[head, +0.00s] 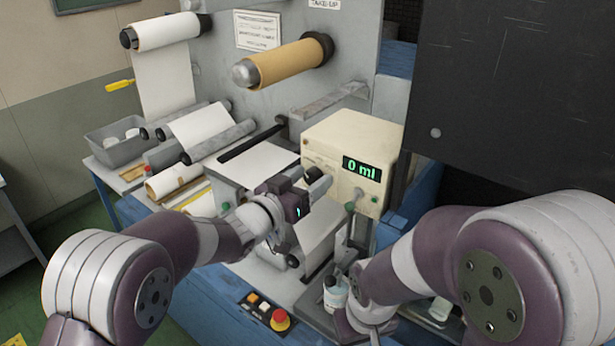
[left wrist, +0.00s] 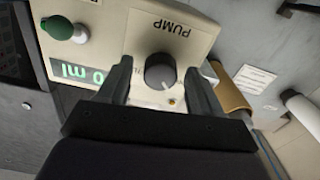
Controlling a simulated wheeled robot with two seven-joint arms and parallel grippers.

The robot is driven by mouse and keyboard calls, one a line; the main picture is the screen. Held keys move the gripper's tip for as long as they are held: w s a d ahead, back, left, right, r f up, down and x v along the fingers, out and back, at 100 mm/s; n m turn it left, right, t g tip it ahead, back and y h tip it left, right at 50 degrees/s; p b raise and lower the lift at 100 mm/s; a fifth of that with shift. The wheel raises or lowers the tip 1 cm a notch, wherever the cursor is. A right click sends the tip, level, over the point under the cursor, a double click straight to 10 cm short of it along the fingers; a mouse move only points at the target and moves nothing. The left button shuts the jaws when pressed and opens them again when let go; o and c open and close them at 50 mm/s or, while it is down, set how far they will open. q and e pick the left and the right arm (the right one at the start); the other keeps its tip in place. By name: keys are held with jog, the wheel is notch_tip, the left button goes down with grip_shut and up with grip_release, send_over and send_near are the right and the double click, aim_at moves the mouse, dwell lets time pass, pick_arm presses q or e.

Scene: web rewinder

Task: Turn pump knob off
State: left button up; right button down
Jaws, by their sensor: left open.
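The cream pump box (head: 345,135) stands on the machine bench and its green display reads "0 ml". In the left wrist view its front (left wrist: 130,20) appears upside down, with the word PUMP by a round grey knob (left wrist: 160,70). A light pointer mark on the knob points to the lower right in that picture. My left gripper (head: 318,184) is at the box front, open, with one finger on each side of the knob and visible gaps between. The knob is largely hidden in the head view. My right gripper (head: 368,325) is low at the front, its fingers unclear.
A small white bottle (head: 335,293) stands near my right gripper. A panel with a red emergency button (head: 280,319) is at the bench front. Rollers and paper webs fill the left; a dark panel (head: 500,90) blocks the right.

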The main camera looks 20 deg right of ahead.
pick_arm(q)
jog(key=c, duration=1.1)
jog(key=shift+o, duration=0.2)
jog(key=shift+f+m+b, duration=0.2)
jog(key=shift+m+b, duration=0.2)
jog(key=shift+b, duration=0.45)
jog(key=m+b, duration=0.5)
jog(key=b, duration=0.2)
jog(key=shift+f, duration=0.1)
jog(key=shift+r+m+b, duration=0.2)
jog(key=shift+m+b, duration=0.9)
jog(key=shift+m, duration=0.4)
jog(key=o, duration=1.1)
jog(key=shift+c, duration=0.2)
jog(key=shift+r, duration=0.1)
